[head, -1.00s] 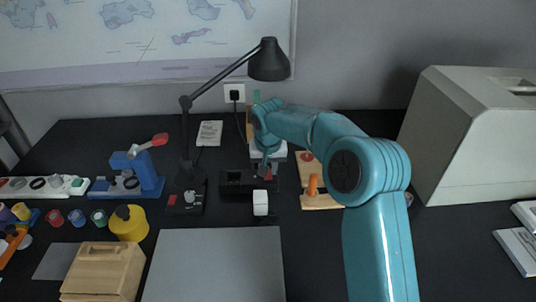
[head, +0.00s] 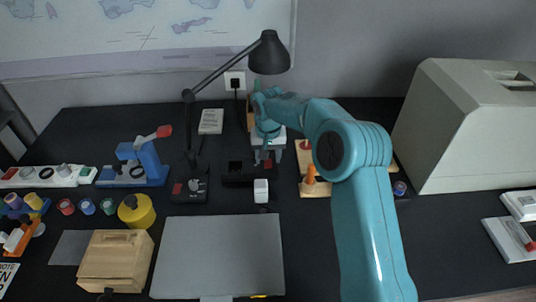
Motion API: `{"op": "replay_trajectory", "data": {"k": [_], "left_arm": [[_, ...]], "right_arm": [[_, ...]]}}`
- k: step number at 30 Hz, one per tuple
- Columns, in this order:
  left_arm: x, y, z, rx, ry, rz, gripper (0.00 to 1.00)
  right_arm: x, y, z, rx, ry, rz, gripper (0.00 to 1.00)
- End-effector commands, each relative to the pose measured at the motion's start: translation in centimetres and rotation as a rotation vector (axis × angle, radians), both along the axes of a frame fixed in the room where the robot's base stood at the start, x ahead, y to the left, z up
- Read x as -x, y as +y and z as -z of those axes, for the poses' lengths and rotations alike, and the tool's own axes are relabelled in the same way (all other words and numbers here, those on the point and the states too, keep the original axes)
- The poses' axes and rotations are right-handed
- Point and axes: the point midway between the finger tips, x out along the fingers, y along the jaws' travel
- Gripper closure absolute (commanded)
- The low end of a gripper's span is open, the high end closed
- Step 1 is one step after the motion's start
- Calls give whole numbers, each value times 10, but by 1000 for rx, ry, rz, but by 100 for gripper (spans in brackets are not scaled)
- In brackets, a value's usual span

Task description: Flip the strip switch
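A black power strip (head: 237,180) lies in the middle of the desk, with a small red patch on its top near the gripper. A white plug-like block (head: 261,190) stands at its front edge. My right gripper (head: 268,158) hangs above the strip's back right part, fingers pointing down. The fingers look apart with nothing seen between them. I cannot tell whether they touch the strip, and the gripper hides part of what is behind it. My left gripper is not in view.
A black desk lamp (head: 195,188) stands just left of the strip. A wooden board with an orange peg (head: 311,180) lies to its right, near my arm. A grey pad (head: 218,255) lies in front. A white strip (head: 45,176) is far left; a beige machine (head: 455,130) is at right.

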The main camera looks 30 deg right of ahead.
Motion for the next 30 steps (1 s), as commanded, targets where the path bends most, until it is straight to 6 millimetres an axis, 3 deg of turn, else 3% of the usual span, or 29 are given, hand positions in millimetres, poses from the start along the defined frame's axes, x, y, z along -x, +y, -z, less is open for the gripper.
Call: {"op": "replay_trajectory", "data": {"k": [4,7,15,21,30], "left_arm": [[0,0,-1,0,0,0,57],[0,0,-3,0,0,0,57],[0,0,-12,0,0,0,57],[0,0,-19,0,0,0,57],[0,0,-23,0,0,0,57]], "right_arm": [[1,1,-7,0,0,0,49],[2,2,-24,0,-2,0,49],[10,7,-96,0,-4,0,49],[16,10,-140,1,-3,-1,49],[19,12,-162,0,0,0,49]]}}
